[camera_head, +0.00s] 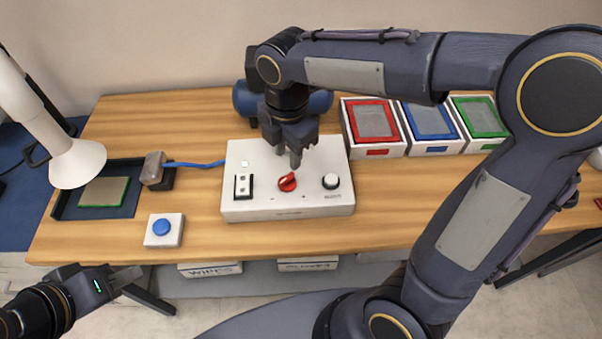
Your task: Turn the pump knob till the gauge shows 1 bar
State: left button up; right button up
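A white control box (300,203) stands on the wooden table. On its top are a red knob (287,182), a round white part with a dark edge (331,181), a white and black switch block (243,186) and a small pale round part (245,164). I cannot tell which of these is the gauge, and no reading is legible. My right gripper (290,158) points down just above and behind the red knob; whether it touches it is unclear. Its fingers look close together. My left gripper (128,277) is at the lower left, in front of the table, away from the box.
Red (375,148), blue (434,146) and green (484,142) framed trays stand to the right. A dark blue cylinder (250,100) lies behind the box. A blue button (162,228), a grey block with blue cable (153,170) and a dark tray (67,205) under a white hood are left.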

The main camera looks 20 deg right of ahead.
aim_at(285, 179)
jog(key=shift+w+a+f+n, duration=0.3)
jog(key=shift+a+n, duration=0.1)
jog(key=shift+n, duration=0.2)
jog(key=shift+f, duration=0.25)
notch_tip(285, 179, down, 7)
jog(key=shift+f, duration=0.15)
grip_shut()
